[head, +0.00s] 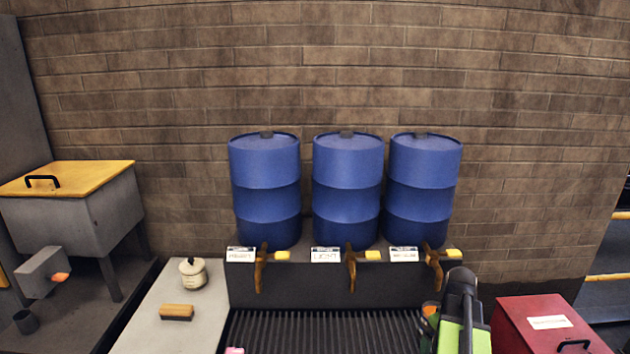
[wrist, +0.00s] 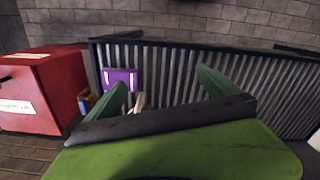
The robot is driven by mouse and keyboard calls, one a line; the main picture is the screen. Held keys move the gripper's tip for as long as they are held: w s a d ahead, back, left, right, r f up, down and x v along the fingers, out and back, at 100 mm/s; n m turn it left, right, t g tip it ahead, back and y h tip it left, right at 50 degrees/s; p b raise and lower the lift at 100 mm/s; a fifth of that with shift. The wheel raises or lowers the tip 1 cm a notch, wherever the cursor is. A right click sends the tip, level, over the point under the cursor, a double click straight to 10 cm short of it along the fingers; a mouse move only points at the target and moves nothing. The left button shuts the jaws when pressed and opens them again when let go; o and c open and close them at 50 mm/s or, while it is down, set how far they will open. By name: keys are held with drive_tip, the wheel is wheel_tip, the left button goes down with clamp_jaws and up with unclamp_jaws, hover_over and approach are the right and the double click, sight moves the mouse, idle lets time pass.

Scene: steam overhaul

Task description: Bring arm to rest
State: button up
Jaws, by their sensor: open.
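My arm (head: 463,315), black and green, reaches up at the lower right of the head view, in front of the ribbed grate and left of the red box. The fingertips cannot be made out there. In the wrist view my gripper (wrist: 162,88) has its two green fingers spread wide apart, with nothing held between them. A purple block (wrist: 122,77) shows beyond the left finger, against the ribbed grate (wrist: 180,75). A small pale object by the left finger is too unclear to name.
Three blue drums (head: 347,190) with taps stand on a dark ledge behind the grate. A red box (head: 550,325) stands at right. A pale bench (head: 150,325) at left holds a white pot (head: 193,274) and a brush (head: 176,312). A grey tank (head: 75,215) has a yellow lid.

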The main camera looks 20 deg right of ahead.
drive_tip(key=w+a+n, duration=0.2)
drive_tip(key=w+a, duration=0.3)
drive_tip(key=a, duration=0.7)
drive_tip(key=w+a+n, duration=0.2)
drive_tip(key=w+a, duration=0.3)
drive_tip(key=a, duration=0.6)
drive_tip(key=a+m, duration=0.3)
drive_tip(key=a, duration=1.2)
drive_tip(key=shift+s+a+m, duration=0.15)
drive_tip(key=shift+s+m, duration=0.2)
drive_tip(key=shift+m, duration=0.05)
